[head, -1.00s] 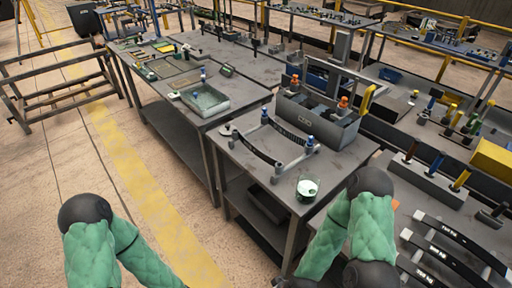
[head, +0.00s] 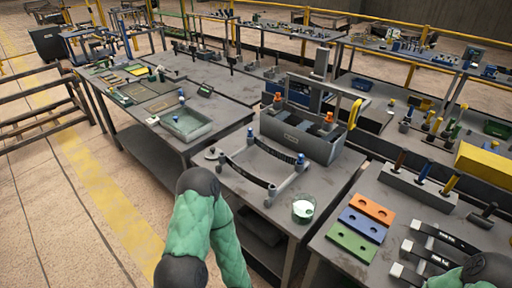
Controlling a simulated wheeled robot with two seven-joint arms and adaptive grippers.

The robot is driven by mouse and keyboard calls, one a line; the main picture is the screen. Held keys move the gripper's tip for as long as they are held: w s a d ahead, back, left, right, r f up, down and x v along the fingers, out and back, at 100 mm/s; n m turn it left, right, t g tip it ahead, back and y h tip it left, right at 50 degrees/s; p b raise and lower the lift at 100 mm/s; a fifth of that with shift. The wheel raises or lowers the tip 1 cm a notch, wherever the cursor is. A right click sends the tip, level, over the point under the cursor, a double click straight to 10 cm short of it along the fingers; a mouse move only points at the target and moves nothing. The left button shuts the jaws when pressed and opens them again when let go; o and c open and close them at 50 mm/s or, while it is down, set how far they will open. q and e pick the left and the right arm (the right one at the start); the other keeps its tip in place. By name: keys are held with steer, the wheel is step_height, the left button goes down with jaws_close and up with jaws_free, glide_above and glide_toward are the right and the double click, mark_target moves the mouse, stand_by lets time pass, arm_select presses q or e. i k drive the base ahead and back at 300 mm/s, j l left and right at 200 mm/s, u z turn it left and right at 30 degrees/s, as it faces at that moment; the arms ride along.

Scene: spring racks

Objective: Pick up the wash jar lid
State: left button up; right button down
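A small clear jar (head: 303,209) with a green rim and whitish contents stands near the front corner of the middle grey table. A small grey round piece with a knob (head: 212,154) lies near that table's left edge; it looks like a lid, but I cannot tell for sure. My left arm's green sleeve and dark joints rise in front of the table at lower centre. My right arm shows only at the lower right corner. Both grippers are out of view, so their hold is hidden.
A grey bin (head: 300,135) and a black strap frame (head: 262,165) stand behind the jar. Green, blue and orange plates (head: 361,225) and a peg block (head: 420,188) are on the right table.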

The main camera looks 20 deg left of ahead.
mark_target(212, 154)
steer(key=i+j+z, duration=0.1)
steer(key=j+z, duration=0.3)
steer(key=j, duration=0.45)
steer(key=j+z, duration=0.35)
steer(key=j, duration=0.5)
steer(key=k+j+z, duration=0.1)
steer(key=j+z, duration=0.3)
steer(key=j, duration=0.5)
